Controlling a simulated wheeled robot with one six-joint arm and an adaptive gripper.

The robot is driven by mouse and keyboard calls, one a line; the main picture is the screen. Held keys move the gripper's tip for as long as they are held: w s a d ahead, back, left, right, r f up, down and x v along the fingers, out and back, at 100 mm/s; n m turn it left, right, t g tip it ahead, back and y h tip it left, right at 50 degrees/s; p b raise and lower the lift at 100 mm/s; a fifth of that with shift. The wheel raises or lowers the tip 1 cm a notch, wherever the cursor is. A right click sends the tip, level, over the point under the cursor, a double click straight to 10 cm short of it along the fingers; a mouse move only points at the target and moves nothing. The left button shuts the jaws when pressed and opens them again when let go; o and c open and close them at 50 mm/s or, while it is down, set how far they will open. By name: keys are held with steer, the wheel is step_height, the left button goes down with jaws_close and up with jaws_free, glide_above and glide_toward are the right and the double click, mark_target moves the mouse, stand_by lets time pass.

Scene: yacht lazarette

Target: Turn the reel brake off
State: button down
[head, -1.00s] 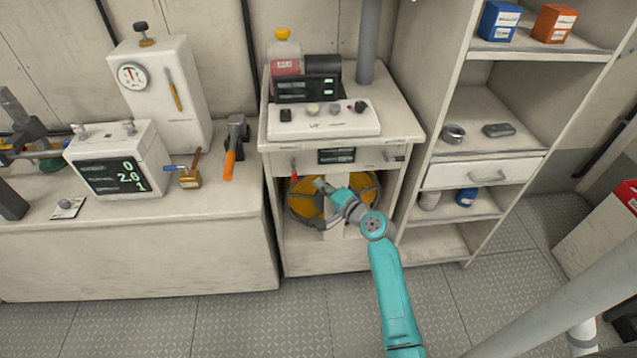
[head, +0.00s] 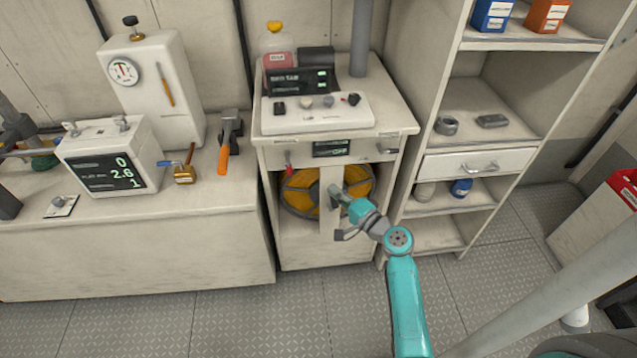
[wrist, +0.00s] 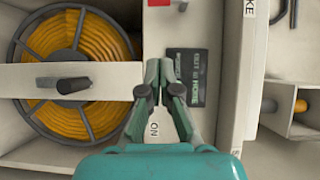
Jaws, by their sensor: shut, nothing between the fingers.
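My gripper (wrist: 160,72) shows from above in the wrist view, its fingers shut and empty, beside the small dark display (wrist: 185,78) on the cabinet front. In the head view my gripper (head: 338,194) is in front of the open bay with the yellow hose reel (head: 300,192). The reel also shows in the wrist view (wrist: 105,42). A label ending in "KE" (wrist: 250,8) is cut off at the top of the wrist view, beside a dark knob (wrist: 282,10). On the console, a black knob (head: 279,107) sits at the left. "ON" (wrist: 153,130) is printed near the fingers.
A red lever (head: 288,162) and a grey lever (head: 386,149) flank the display. A white bar with a dark handle (wrist: 62,85) crosses the reel. Shelves (head: 478,158) stand close on the right; a bench (head: 120,230) runs left. The floor in front is open.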

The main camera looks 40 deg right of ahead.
glide_toward(289, 164)
steer(key=w+d+f, duration=0.3)
steer(key=d, duration=0.2)
steer(key=shift+w+a, duration=0.8)
steer(key=shift+w, duration=0.15)
steer(key=shift+w+a, duration=0.8)
steer(key=shift+w, duration=0.15)
steer(key=shift+w+a+f, duration=0.15)
steer(key=shift+w+a, duration=0.2)
steer(key=shift+a, duration=0.05)
